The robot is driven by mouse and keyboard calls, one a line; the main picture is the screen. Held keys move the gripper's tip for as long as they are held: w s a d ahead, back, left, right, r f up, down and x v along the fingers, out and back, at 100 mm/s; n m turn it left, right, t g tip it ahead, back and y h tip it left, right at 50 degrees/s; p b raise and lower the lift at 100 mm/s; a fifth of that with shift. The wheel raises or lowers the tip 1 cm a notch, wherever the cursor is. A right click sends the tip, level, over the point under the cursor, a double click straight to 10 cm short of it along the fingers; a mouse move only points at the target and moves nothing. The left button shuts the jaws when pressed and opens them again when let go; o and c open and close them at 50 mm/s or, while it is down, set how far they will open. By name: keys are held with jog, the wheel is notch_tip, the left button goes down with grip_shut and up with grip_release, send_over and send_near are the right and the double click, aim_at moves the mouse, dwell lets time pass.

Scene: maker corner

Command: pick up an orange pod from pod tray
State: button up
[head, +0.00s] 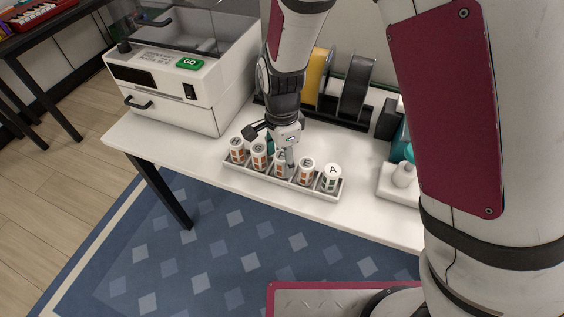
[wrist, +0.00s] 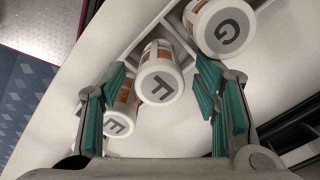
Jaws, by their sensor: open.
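In the wrist view an orange-labelled F pod (wrist: 158,82) sits in the middle, between the teal finger pads of my gripper (wrist: 160,92). An orange-labelled G pod (wrist: 222,28) is at upper right and an E pod (wrist: 118,122) at lower left. My gripper (head: 280,152) is open and empty at the middle of the tray, partly hiding the pod there. Contact cannot be told.
A white machine (head: 188,75) with a green GO button stands at the left of the table. Spools (head: 355,88) stand behind the tray. A white dispenser-like item (head: 403,176) is at right. The table's front edge lies close to the tray; blue rug (head: 225,250) is below.

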jog(key=shift+f, duration=0.15)
jog(key=c, duration=1.2)
jog(key=shift+c, duration=0.2)
